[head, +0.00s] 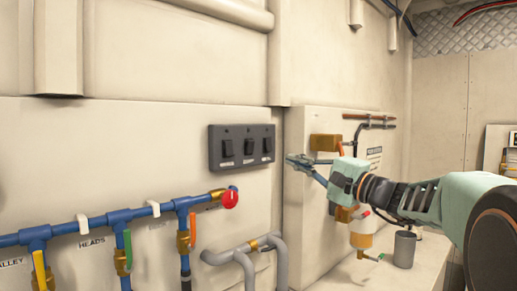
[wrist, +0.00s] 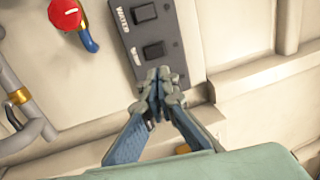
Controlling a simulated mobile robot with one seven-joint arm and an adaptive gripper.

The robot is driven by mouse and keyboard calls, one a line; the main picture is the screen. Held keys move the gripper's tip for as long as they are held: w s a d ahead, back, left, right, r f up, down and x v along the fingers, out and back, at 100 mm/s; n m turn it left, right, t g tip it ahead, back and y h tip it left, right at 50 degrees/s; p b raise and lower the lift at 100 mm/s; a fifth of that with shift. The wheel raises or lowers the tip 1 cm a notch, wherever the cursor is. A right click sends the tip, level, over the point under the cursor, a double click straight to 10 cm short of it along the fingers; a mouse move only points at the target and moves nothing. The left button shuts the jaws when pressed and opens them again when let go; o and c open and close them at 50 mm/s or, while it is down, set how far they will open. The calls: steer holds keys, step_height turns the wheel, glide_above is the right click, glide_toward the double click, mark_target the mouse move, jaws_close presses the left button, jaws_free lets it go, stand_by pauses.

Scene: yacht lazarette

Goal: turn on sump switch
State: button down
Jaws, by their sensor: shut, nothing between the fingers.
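A dark grey switch panel (head: 241,166) with three black rocker switches is fixed to the cream wall. In the head view these are the left (head: 228,148), middle (head: 249,146) and right (head: 267,145) switches, with labels too small to read. The wrist view shows two rockers, an upper one (wrist: 145,13) beside the label "WATER" and a lower one (wrist: 153,50). I cannot tell which is the sump switch. My gripper (head: 291,160) is shut and empty, just right of the panel in the head view. In the wrist view its fingertips (wrist: 158,76) overlap the panel's near end and hide part of it. Contact is not visible.
Blue pipes (head: 75,229) with coloured valve handles and a red knob (head: 230,199) are below left of the panel. Grey pipes (head: 243,254) run below it. A wall step stands behind my gripper.

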mark_target(251, 144)
steer(key=p+x, duration=0.4)
steer(key=x, duration=1)
steer(key=shift+r+p, duration=0.15)
steer(key=shift+p, duration=0.15)
